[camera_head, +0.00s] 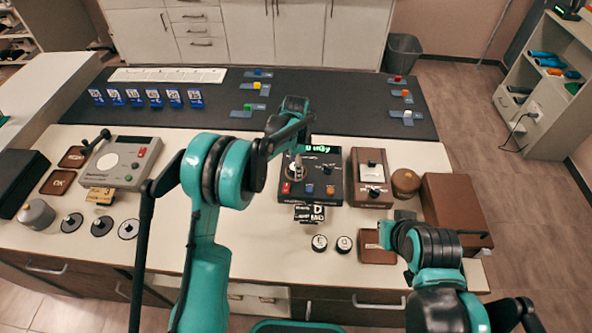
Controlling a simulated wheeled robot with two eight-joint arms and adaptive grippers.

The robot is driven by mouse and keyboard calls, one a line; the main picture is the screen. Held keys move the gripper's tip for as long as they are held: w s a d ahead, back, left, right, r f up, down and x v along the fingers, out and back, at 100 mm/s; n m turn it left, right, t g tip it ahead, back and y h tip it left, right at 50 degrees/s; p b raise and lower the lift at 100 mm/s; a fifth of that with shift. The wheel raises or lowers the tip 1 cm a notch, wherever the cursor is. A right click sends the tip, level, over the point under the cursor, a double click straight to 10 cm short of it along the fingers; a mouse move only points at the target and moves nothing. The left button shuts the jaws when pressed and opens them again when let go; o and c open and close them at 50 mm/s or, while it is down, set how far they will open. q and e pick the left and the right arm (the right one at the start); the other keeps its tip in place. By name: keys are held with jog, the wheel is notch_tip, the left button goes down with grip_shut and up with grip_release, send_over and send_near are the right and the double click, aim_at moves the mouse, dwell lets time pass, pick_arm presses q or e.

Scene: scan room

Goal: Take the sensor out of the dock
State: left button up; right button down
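A black device (327,189) with a green display, a red switch and small knobs stands on the counter right of centre. It may be the dock, but I cannot tell for sure. A small silver part (296,166) shows at its left side and may be the sensor. My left gripper (292,142) is over the device's left side, just above the silver part. Its fingers are small and partly hidden by my arm, so its opening and any contact are unclear. My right gripper (386,234) is low over a brown pad (376,250); its opening is unclear.
A brown device (368,194), a round brown pot (405,182) and a brown box (455,208) stand to the right. A grey scanner (122,165) is at left. A dark mat (330,110) with cards and coloured pieces lies behind.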

pick_arm(q)
jog(key=c, duration=1.3)
jog(key=shift+r, duration=0.1)
